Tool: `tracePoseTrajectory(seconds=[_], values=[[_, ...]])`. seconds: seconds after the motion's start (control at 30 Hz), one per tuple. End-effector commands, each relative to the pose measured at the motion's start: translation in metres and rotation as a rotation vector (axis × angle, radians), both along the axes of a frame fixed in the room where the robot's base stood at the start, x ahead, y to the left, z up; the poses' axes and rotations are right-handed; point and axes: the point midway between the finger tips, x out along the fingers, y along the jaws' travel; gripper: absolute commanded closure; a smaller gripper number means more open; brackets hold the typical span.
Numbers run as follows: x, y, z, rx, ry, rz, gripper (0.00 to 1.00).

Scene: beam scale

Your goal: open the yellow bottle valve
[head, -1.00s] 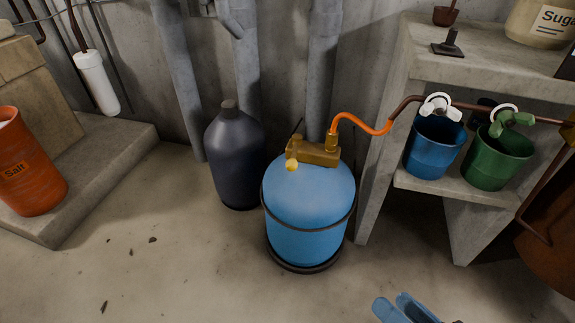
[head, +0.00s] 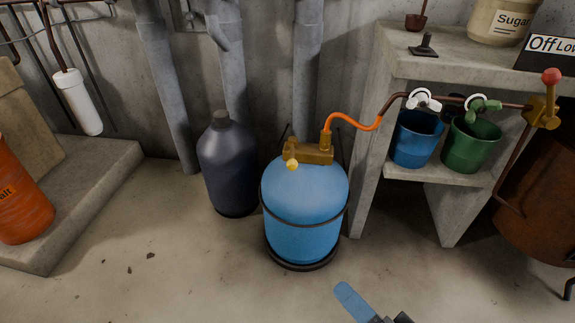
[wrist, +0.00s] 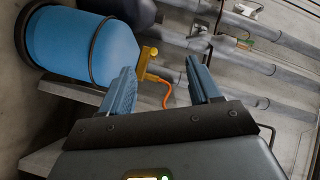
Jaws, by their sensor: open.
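The blue gas bottle (head: 305,205) stands upright on the floor in the middle of the head view. A brass-yellow valve (head: 312,152) sits on its top, with a small yellow knob (head: 291,165) at its left end. An orange hose (head: 355,124) runs from the valve to the right. My gripper (head: 375,305) is at the bottom edge of the head view, in front of the bottle and apart from it, only partly in view. In the wrist view my gripper (wrist: 163,82) is open and empty. The valve (wrist: 147,62) and bottle (wrist: 80,45) show beyond its fingers, turned sideways.
A dark bottle (head: 230,165) stands close left of the gas bottle. A concrete shelf (head: 400,78) on the right holds a blue bucket (head: 415,140) and a green bucket (head: 470,146). A rusty tank (head: 545,200) is at far right. The front floor is clear.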

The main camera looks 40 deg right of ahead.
Motion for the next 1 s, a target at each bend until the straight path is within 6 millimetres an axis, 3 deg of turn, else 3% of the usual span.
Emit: tracePoseTrajectory(seconds=[0.17, 0.4, 0.7, 0.83, 1.0], values=[[0.049, -0.021, -0.019, 0.347, -0.122, -0.103, 0.38], [0.136, -0.067, -0.04, 0.963, -0.366, -0.25, 0.38], [0.243, -0.134, -0.041, 1.688, -0.715, -0.349, 0.38], [0.273, -0.155, -0.037, 1.897, -0.829, -0.36, 0.38], [0.29, -0.167, -0.034, 2.022, -0.896, -0.362, 0.38]])
